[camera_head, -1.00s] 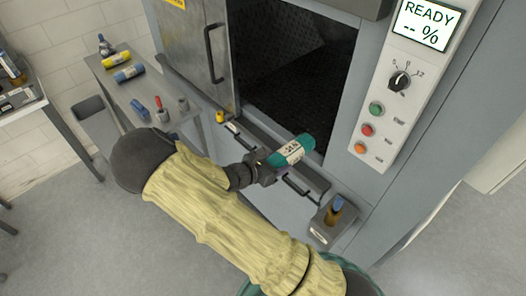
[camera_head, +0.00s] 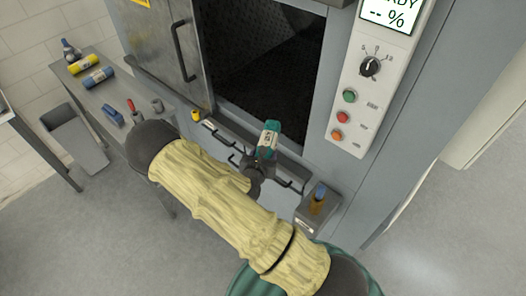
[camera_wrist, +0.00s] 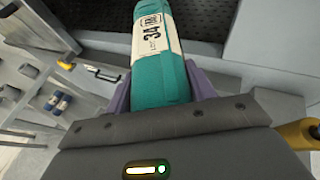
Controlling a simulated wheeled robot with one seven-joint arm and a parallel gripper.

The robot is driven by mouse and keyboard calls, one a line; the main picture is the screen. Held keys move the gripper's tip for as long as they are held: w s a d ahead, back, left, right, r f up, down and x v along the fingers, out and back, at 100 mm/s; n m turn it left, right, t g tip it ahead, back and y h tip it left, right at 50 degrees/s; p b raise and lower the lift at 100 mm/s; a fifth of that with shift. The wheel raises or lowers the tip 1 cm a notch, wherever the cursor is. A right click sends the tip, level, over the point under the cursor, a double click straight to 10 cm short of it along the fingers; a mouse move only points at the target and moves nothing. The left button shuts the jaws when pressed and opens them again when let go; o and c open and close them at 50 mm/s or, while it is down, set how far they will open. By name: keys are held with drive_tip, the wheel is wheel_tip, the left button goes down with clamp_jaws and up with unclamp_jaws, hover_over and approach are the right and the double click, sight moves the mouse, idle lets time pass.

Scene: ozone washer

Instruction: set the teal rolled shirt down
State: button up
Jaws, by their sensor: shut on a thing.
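The teal rolled shirt (camera_head: 270,132) is a teal roll with a pale printed band. My gripper (camera_head: 262,158) is shut on it, in front of the open chamber of the washer. In the wrist view the teal rolled shirt (camera_wrist: 160,65) points away between the two purple fingers of my gripper (camera_wrist: 160,92), with "34" on its band. The dark perforated chamber floor (camera_head: 262,88) lies beyond its far end. The roll is held above the front ledge; whether it touches anything below cannot be told.
The grey door (camera_head: 160,50) stands open at the left. A side table (camera_head: 100,92) holds a yellow roll (camera_head: 83,64), a blue roll (camera_head: 98,77) and small tools. A small box with a brown bottle (camera_head: 318,200) sits at the chamber's front right. The chamber floor looks clear.

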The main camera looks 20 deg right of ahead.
drive_tip(key=s+f+n+y+b, duration=0.2)
drive_tip(key=f+b, duration=0.1)
drive_tip(key=f, duration=0.5)
drive_tip(key=s+a+f+n+t+y+b, duration=0.1)
drive_tip(key=s+f+n+y+b, duration=0.1)
drive_tip(key=f, duration=0.6)
drive_tip(key=s+f+n+t+y+b, duration=0.1)
drive_tip(key=f+n+y+b, duration=0.1)
drive_tip(key=f+b, duration=0.3)
wheel_tip(320, 180, down, 3)
drive_tip(key=shift+s+a+f+y, duration=0.1)
drive_tip(key=shift+s+a+y, duration=0.1)
drive_tip(key=shift+s+y, duration=0.15)
